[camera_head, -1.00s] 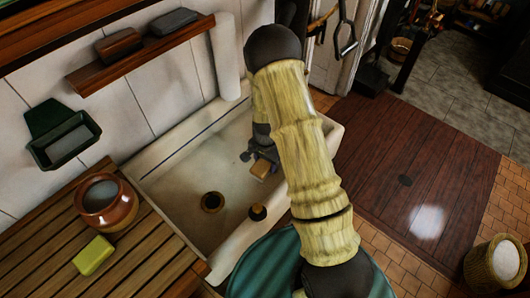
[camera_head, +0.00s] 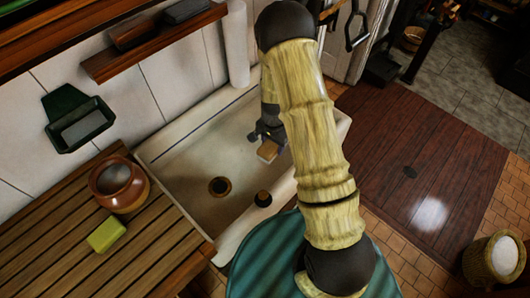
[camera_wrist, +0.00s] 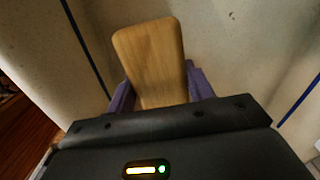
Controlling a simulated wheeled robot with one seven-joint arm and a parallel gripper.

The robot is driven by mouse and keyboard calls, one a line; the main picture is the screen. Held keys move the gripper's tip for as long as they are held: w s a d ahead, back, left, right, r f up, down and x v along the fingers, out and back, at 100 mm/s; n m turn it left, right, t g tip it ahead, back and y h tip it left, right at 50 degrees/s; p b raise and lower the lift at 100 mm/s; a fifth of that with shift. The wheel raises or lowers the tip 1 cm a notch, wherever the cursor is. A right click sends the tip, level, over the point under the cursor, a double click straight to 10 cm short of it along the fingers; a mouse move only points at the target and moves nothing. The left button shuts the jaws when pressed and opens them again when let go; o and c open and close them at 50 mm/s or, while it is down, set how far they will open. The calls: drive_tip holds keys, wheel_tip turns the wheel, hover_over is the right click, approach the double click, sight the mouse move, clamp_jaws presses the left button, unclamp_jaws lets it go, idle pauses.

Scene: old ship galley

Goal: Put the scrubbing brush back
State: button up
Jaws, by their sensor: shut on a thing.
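My gripper (camera_head: 268,140) is over the white sink (camera_head: 185,160), near its far right part. It is shut on a flat wooden block with rounded corners, which looks like the scrubbing brush (camera_head: 267,151). In the wrist view the pale wooden brush (camera_wrist: 150,60) stands up between the two purple fingers of my gripper (camera_wrist: 162,92). No bristles show in either view. My forearm hides part of the sink's right side.
A wooden wall shelf (camera_head: 95,69) holds a brown block (camera_head: 132,32) and a dark grey block (camera_head: 186,11). A green wall dish (camera_head: 65,106) hangs lower left. A brown pot (camera_head: 118,200) and yellow soap (camera_head: 106,234) stand on the slatted board (camera_head: 150,262).

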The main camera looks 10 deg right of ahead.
drive_tip(key=w+d+r+n, duration=0.1)
drive_tip(key=w+r+n, duration=0.5)
drive_tip(key=r, duration=0.6)
drive_tip(key=shift+d, duration=0.1)
drive_tip(key=shift+f, duration=0.1)
